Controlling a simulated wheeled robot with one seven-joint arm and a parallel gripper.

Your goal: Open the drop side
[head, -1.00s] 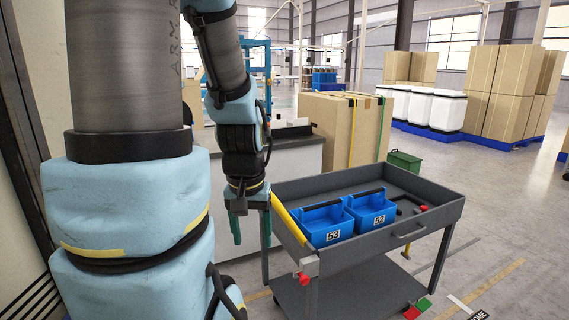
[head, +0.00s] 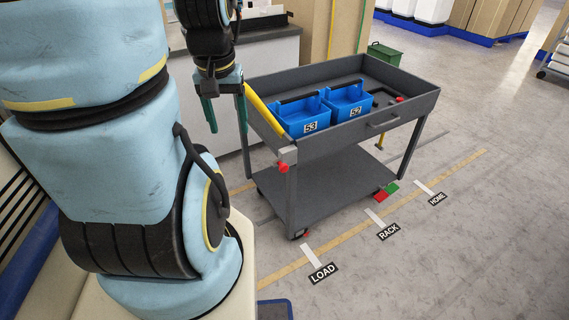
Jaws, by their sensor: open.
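A grey cart (head: 345,139) stands right of my arm. Its left end carries the drop side, a panel with a yellow top edge (head: 263,110), which stands up and closed. A red knob (head: 283,167) sits on the near left corner post, below the rim. Blue bins 53 (head: 309,116) and 52 (head: 352,101) sit side by side in the cart's top tray. My gripper (head: 211,112) hangs left of the drop side, fingers pointing down. It is open and empty, and appears apart from the cart.
A second red knob (head: 400,99) lies at the tray's right end. Red (head: 380,196) and green (head: 391,187) pedals sit low by the cart. Floor marks read LOAD (head: 323,272), RACK (head: 388,231) and HOME (head: 437,199). A counter (head: 272,52) stands behind; the floor at right is clear.

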